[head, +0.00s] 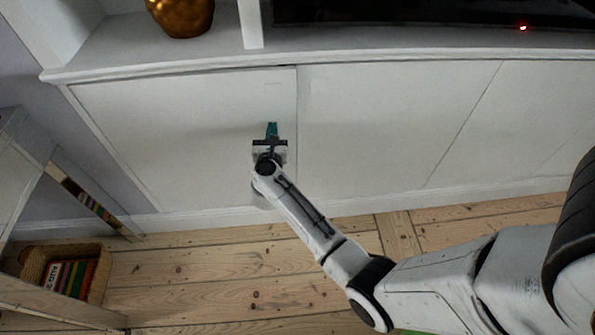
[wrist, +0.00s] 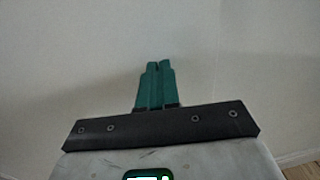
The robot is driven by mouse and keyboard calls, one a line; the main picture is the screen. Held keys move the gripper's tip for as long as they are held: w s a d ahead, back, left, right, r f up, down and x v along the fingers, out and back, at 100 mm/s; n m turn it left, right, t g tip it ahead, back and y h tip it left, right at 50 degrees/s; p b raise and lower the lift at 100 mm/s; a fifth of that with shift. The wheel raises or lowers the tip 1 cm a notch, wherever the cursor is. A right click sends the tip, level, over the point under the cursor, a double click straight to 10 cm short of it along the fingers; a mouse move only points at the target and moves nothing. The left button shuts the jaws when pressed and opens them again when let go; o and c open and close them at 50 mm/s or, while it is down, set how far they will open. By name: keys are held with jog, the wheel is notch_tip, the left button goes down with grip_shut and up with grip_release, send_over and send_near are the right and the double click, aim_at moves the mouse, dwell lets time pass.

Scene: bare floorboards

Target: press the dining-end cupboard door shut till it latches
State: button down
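A white cupboard door (head: 180,125) forms the left front panel of a long low cabinet in the head view. It looks about flush with the panel beside it; I cannot tell if it is latched. My gripper (head: 272,128) is in front of this door, near its right edge. In the wrist view my gripper's teal fingers (wrist: 156,80) are together with nothing between them. The pale door surface (wrist: 70,60) fills most of that view. The fingertips are at or very close to it; contact cannot be told.
More white cabinet panels (head: 390,120) run to the right. A gold vase (head: 181,15) stands on the ledge above the door. A wicker basket (head: 95,272) with books sits at lower left beside a white shelf unit (head: 20,165). The floorboards (head: 215,280) in front are clear.

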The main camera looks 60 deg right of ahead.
jog(key=shift+x, duration=0.75)
jog(key=shift+s, duration=0.15)
jog(key=p+v, duration=0.2)
jog(key=v, duration=1.1)
dwell(1.0)
